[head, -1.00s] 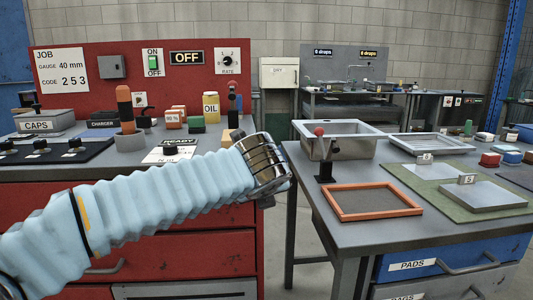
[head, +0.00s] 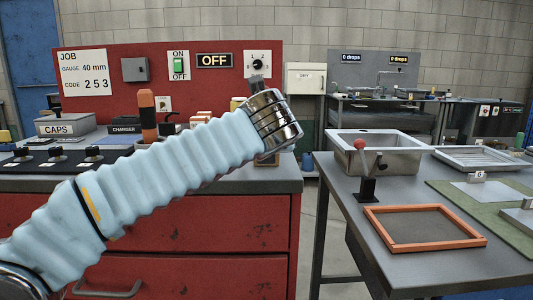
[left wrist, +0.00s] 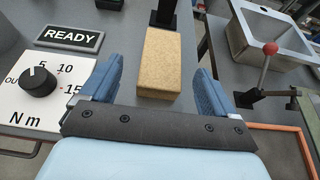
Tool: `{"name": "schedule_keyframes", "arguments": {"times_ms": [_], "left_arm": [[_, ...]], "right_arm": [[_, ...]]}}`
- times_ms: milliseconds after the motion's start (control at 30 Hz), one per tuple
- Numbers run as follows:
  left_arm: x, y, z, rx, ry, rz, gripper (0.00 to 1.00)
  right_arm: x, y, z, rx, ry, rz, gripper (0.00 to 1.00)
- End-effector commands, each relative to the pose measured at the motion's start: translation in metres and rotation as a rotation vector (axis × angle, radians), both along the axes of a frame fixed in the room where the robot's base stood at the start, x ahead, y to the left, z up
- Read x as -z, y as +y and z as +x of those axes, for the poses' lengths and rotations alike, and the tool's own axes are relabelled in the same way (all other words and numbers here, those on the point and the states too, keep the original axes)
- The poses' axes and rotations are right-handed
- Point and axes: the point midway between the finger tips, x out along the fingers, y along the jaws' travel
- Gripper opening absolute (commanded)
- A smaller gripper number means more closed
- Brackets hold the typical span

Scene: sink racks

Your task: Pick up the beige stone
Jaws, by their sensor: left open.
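The beige stone (left wrist: 159,65) is a rectangular speckled block standing on a grey surface in the left wrist view. My left gripper (left wrist: 156,85) is open, with one blue finger to the left of the stone and one to the right. Gaps show between the stone and both fingers, and the stone lies mostly ahead of them. In the head view my left arm's ribbed sleeve and metal wrist (head: 272,125) reach over the red bench's right end. The fingers are hidden there, and the stone is largely hidden behind the wrist. My right gripper is not in view.
A black post (left wrist: 163,14) stands just behind the stone. A torque dial (left wrist: 38,82) and a READY sign (left wrist: 70,39) lie to its left. A red-knobbed lever (head: 364,170), a sink (head: 380,153) and an orange-framed mat (head: 424,228) are on the right-hand table, across a gap.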

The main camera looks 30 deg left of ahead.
Motion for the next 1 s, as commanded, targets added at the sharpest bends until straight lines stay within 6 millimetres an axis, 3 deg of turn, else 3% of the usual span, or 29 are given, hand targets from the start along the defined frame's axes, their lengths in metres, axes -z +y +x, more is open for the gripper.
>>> {"name": "schedule_keyframes", "arguments": {"times_ms": [500,767,800,1000], "left_arm": [[0.027,0.028,0.051,0.0,0.002,-0.001,0.89],[0.029,0.03,0.056,0.001,0.0,-0.002,0.89],[0.029,0.03,0.056,0.001,0.0,-0.002,0.88],[0.029,0.03,0.055,0.001,0.0,-0.002,0.57]], "right_arm": [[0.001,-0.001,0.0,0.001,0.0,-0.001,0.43],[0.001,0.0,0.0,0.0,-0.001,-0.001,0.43],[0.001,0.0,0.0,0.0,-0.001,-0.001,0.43],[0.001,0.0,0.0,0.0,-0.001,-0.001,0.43]]}}
